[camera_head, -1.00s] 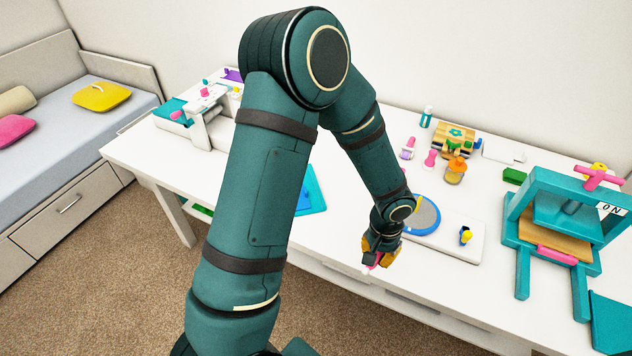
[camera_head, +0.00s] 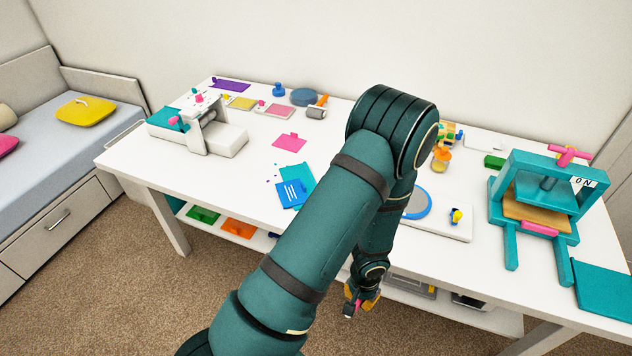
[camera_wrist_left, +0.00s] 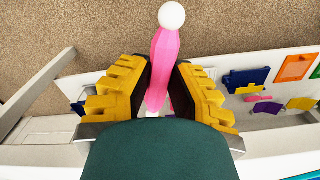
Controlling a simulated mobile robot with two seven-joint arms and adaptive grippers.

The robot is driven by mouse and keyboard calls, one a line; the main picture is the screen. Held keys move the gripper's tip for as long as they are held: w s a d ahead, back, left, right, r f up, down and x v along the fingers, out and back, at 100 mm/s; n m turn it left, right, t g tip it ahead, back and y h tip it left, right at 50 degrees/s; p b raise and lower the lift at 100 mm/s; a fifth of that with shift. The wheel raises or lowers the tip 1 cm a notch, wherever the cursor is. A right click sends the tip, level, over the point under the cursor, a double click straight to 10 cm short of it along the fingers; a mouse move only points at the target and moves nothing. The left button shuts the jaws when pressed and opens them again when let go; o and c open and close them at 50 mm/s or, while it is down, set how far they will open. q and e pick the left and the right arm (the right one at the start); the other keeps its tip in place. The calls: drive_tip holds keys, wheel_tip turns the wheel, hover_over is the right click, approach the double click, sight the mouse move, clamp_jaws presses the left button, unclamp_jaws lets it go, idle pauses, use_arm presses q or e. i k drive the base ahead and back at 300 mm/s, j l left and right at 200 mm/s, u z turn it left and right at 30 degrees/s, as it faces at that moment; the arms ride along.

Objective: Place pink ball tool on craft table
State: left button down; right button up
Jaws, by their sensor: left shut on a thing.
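The pink ball tool (camera_wrist_left: 163,60) is held between the yellow fingers of my left gripper (camera_wrist_left: 155,88) in the left wrist view. Its white ball end points away from the gripper. In the head view my left gripper (camera_head: 360,300) is in front of the table's front edge, over the carpet side. Only a small bit of pink (camera_head: 358,304) shows at its fingertips there. The white craft table (camera_head: 245,187) stretches across the head view. My arm hides part of its middle. My right gripper is not in view.
A teal press (camera_head: 540,205) stands at the right, a white cutting machine (camera_head: 222,138) at the left. Blue sheets (camera_head: 292,193), a pink sheet (camera_head: 289,140) and a blue disc board (camera_head: 440,223) lie on top. A lower shelf (camera_head: 262,244) holds coloured pieces. Bare tabletop shows at the left front.

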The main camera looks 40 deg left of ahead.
sight(282, 216)
drive_tip(key=j+z, duration=0.1)
drive_tip(key=z, duration=0.25)
drive_tip(key=j+z, duration=0.1)
drive_tip(key=z, duration=0.3)
drive_tip(key=j+z, duration=0.1)
drive_tip(key=z, duration=0.25)
drive_tip(key=k+j+z, duration=0.2)
drive_tip(key=z, duration=0.15)
drive_tip(key=k+j+z, duration=0.7)
drive_tip(key=k+j, duration=0.35)
drive_tip(key=k, duration=0.2)
drive_tip(key=k+j+z, duration=0.1)
drive_tip(key=k, duration=0.25)
drive_tip(key=j, duration=0.1)
